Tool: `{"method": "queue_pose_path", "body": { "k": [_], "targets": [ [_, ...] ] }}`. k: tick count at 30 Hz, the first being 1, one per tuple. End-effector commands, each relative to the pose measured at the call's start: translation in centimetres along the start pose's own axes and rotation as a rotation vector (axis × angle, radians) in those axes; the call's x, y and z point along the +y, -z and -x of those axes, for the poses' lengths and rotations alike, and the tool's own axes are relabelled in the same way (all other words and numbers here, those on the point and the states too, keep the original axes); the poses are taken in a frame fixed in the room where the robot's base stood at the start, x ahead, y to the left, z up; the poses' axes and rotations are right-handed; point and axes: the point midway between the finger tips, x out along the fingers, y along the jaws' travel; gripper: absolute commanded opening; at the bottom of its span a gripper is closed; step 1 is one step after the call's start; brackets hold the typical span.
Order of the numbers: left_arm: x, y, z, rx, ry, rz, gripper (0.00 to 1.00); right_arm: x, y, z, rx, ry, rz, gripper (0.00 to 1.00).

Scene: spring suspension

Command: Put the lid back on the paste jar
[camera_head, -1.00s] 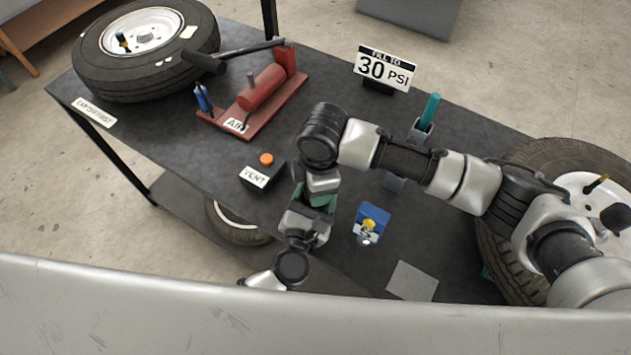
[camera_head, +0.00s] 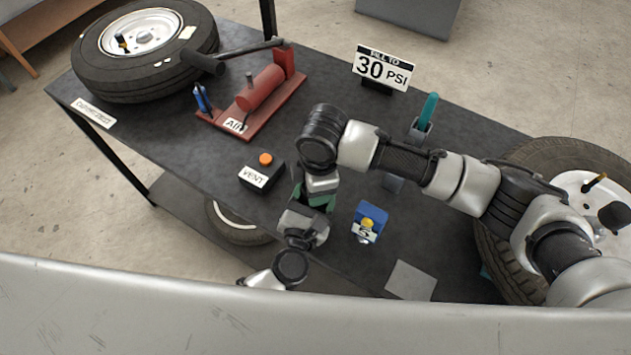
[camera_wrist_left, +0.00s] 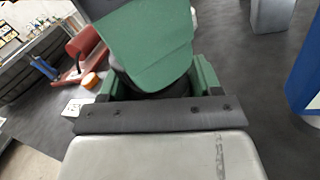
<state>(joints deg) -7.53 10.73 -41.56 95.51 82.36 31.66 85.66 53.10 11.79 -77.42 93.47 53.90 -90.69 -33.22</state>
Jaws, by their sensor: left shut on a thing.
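My left gripper (camera_head: 312,207) reaches in from the bottom of the head view, left of the blue box. In the left wrist view its green fingers (camera_wrist_left: 157,82) stand either side of a dark round thing (camera_wrist_left: 150,84), mostly hidden; I cannot tell whether that is the paste jar or its lid. My right arm comes in from the right, and its hand (camera_head: 322,182) points down at the left gripper. A large green piece, likely a right finger, covers the upper wrist view. The right fingertips are hidden, so their opening cannot be told. Neither jar nor lid is clearly visible.
A blue box (camera_head: 369,212) with a yellow knob stands right of the hands. A black VENT box (camera_head: 258,177) with an orange button is to the left. A red AIR pump (camera_head: 262,88), 30 PSI sign (camera_head: 383,68) and tyres (camera_head: 150,75) surround them. A grey square (camera_head: 410,281) lies at front right.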

Motion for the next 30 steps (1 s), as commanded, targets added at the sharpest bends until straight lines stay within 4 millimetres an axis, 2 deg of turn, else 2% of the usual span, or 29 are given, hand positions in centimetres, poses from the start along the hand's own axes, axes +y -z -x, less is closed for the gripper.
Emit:
{"method": "queue_pose_path", "body": {
  "k": [1,18,19,20,21,30],
  "targets": [
    [-0.34,-1.03,-0.21,-0.027,0.005,-0.011,0.21,-0.86,-0.08,-1.48,-0.007,0.029,-0.003,0.33],
    [-0.44,-1.01,-0.20,-0.028,0.006,-0.011,0.22,-0.83,-0.12,-1.77,-0.006,0.024,-0.006,0.33],
    [-0.44,-1.01,-0.20,-0.028,0.006,-0.011,0.22,-0.83,-0.13,-1.77,-0.006,0.024,-0.006,0.56],
    [-0.44,-1.01,-0.20,-0.028,0.006,-0.011,0.22,-0.83,-0.13,-1.77,-0.006,0.024,-0.006,0.60],
    [-0.44,-1.01,-0.20,-0.028,0.006,-0.011,0.22,-0.83,-0.13,-1.77,-0.006,0.024,-0.006,0.63],
    [-0.44,-1.01,-0.20,-0.028,0.007,-0.011,0.22,-0.81,-0.16,-1.78,-0.006,0.023,-0.006,0.63]
  ]
}}
